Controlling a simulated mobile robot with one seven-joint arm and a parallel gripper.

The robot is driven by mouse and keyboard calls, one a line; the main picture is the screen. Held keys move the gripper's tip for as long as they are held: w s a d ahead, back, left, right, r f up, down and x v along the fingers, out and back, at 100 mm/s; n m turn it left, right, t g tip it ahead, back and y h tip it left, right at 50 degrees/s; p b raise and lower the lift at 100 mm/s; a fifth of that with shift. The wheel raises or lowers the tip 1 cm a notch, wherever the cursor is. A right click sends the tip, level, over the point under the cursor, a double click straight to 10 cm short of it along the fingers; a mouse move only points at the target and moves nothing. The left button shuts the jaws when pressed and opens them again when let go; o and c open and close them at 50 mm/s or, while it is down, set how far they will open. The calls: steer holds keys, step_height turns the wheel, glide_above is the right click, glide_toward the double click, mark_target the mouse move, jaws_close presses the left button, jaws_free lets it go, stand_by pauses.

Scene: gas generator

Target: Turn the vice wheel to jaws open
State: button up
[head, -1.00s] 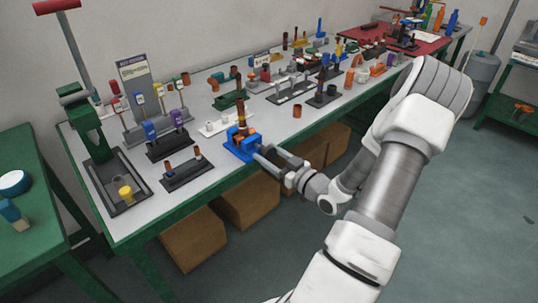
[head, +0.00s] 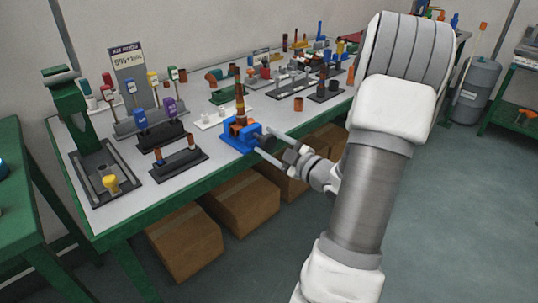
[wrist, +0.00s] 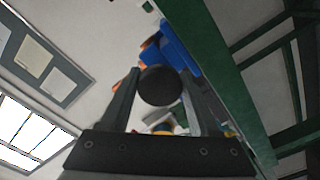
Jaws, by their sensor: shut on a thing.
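The blue vice (head: 243,138) stands at the front edge of the grey bench top, with an upright brown pipe (head: 239,103) at its jaws. Its wheel faces the front. In the wrist view a dark round wheel (wrist: 160,86) sits between the two fingers, with part of the blue vice (wrist: 178,48) behind it. My gripper (head: 265,140) reaches in from the right front, one finger on each side of the wheel; it also shows in the wrist view (wrist: 160,98). It is shut on the wheel. The gap between the vice jaws is too small to read.
A dark rack with short brown pieces (head: 180,165) stands left of the vice. A white plate with fittings (head: 218,119) lies behind it. Cardboard boxes (head: 240,203) stand under the bench. The floor (head: 440,220) at the right is clear.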

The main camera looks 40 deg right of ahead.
steer(key=shift+n+b, duration=1.65)
steer(key=shift+n, duration=0.55)
steer(key=o, duration=1.3)
steer(key=shift+o, duration=0.2)
steer(key=shift+s, duration=0.1)
steer(key=s+d+p, duration=0.1)
steer(key=s+p, duration=0.2)
steer(key=s, duration=1.4)
steer(key=shift+s+d, duration=0.15)
steer(key=shift+d, duration=0.05)
